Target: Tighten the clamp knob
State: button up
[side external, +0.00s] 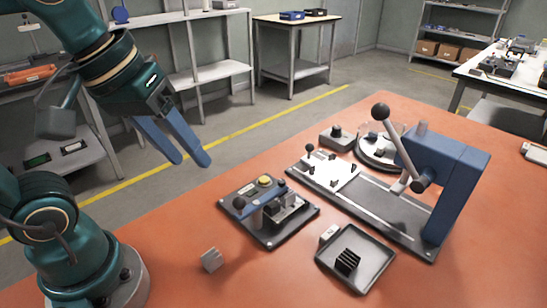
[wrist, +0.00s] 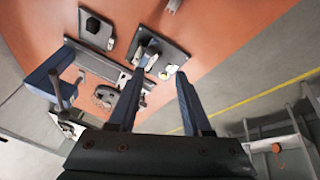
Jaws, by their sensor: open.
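My gripper (side external: 191,161) is at the upper left in the side view, open and empty, its two blue fingers pointing down above the table. It also shows in the wrist view (wrist: 159,71), fingers apart. A small clamp fixture on a dark base plate (side external: 272,240) stands on the orange table, to the right of and below my gripper. It has a blue bridge, a yellow button (side external: 265,181) and a black ball knob (side external: 239,202). Which knob is the clamp knob is not certain. In the wrist view the fixture (wrist: 178,52) lies beyond the fingertips; nothing touches it.
A blue press (side external: 464,180) with a black-balled lever (side external: 380,111) stands right of the fixture. A grey tray (side external: 378,273) with a black finned block is in front. A small grey block (side external: 211,260) lies near my base. Two round-knobbed devices stand behind.

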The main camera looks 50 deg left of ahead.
jog(key=w+r+n, duration=0.1)
jog(key=w+r, duration=0.1)
jog(key=w, duration=0.2)
jog(key=n+g, duration=0.2)
jog(key=g, duration=0.3)
send_over(282, 180)
notch_tip(282, 180, down, 9)
jog(key=shift+r, duration=0.1)
jog(key=shift+f, duration=2.6)
